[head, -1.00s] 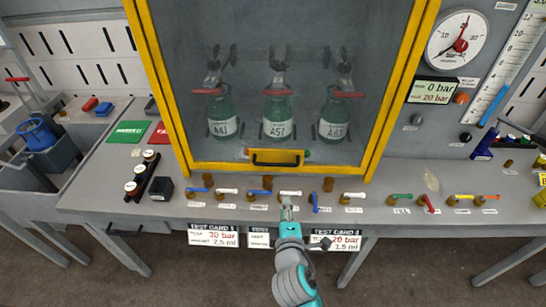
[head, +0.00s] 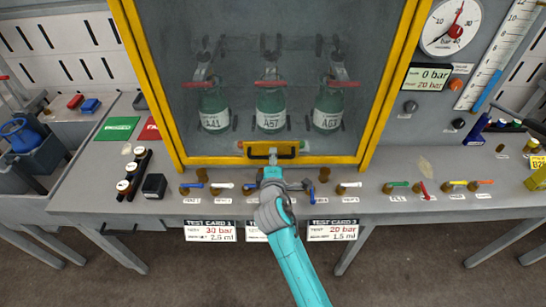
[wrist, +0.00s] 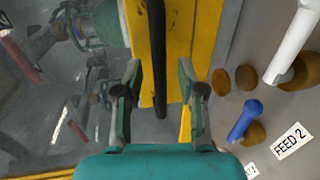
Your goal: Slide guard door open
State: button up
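The guard door (head: 215,161) is a clear pane in a yellow frame, down in front of three green bottles. Its black handle (head: 257,157) is on the bottom yellow bar. My gripper (head: 272,154) is at the middle of this handle. In the wrist view my gripper (wrist: 160,70) is open, with one finger on each side of the black handle bar (wrist: 157,50). I cannot tell whether the fingers touch the bar. The part of the handle behind the gripper is hidden in the head view.
A row of small valves with coloured levers lines the bench below the door; a blue lever (wrist: 245,120) and a white lever (wrist: 292,42) are close to my gripper. A pressure gauge (head: 453,28) is at the right. Bottles (head: 270,108) stand behind the pane.

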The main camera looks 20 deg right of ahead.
jog(key=shift+w+d+f, duration=0.1)
jog(key=shift+w+d, duration=0.1)
jog(key=shift+w, duration=0.45)
grip_shut()
